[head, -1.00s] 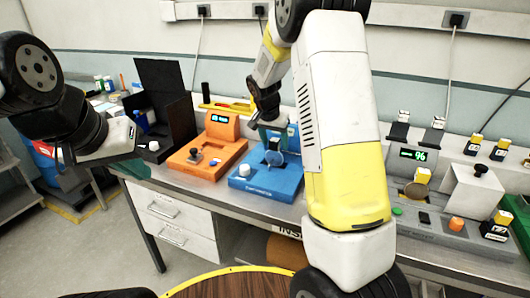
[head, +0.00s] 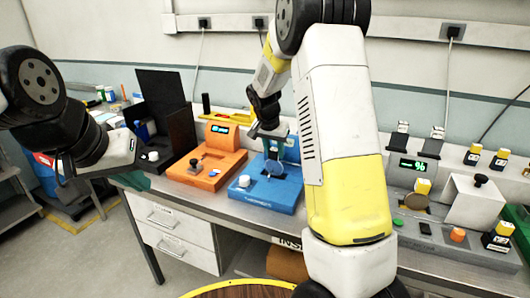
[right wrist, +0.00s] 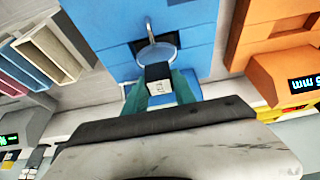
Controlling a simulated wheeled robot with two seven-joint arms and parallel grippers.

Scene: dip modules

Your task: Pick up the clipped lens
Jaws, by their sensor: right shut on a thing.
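The clipped lens is a round, clear disc (head: 275,168) with a dark clip, at the blue module (head: 252,192). In the right wrist view the lens (right wrist: 156,52) stands over the dark slot of the blue module, its black clip (right wrist: 158,72) between teal fingers. My right gripper (head: 285,150) is low over the module and shut on the clip. I cannot tell whether the lens is clear of the slot. My left gripper (head: 132,180) hangs at the left end of the bench, away from the lens; its jaw opening is not readable.
A grey module (head: 440,230) with a display and several small blocks is on the right. My right arm hides the bench between the blue and grey modules.

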